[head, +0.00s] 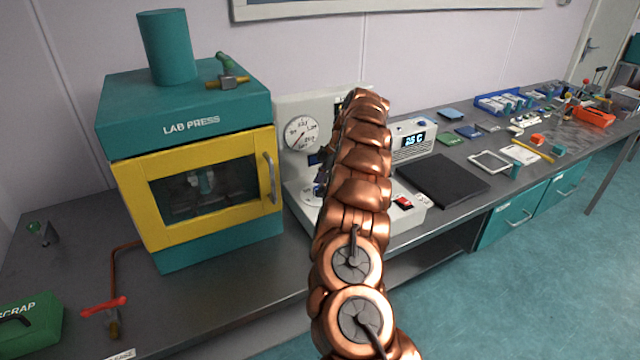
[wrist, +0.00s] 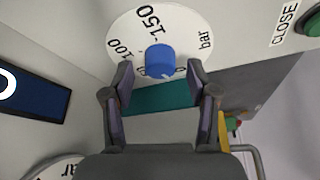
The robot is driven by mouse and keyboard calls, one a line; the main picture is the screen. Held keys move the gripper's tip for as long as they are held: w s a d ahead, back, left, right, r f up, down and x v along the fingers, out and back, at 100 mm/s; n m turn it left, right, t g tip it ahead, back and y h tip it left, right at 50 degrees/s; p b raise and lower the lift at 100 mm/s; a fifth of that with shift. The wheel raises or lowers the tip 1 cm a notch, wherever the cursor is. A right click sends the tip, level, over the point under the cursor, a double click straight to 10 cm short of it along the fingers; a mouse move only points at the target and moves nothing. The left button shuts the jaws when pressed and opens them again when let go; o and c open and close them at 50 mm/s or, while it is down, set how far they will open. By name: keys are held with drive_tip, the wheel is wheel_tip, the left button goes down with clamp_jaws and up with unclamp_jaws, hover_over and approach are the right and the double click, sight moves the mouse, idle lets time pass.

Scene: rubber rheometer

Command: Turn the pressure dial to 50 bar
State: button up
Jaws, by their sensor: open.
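The pressure dial is a blue knob (wrist: 160,61) on a white round scale (wrist: 185,22) in the wrist view. The marks 150, 100 and bar are readable; the marks under the knob are partly hidden. A small pale mark shows at the knob's lower right edge. My gripper (wrist: 160,72) is open, with one fingertip on each side of the knob in the picture. Gaps show on both sides; I cannot tell how far the tips reach along it.
A green button (wrist: 315,24) labelled CLOSE and a dark display (wrist: 32,95) flank the dial. A white gauge (head: 301,133) is on the pale machine (head: 284,101). The lab press (head: 190,95) stands left of my arm. A black plate (head: 443,178) lies to the right.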

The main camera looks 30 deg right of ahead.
drive_tip(key=shift+a+f, duration=0.1)
drive_tip(key=shift+f, duration=0.15)
clamp_jaws()
idle(0.5)
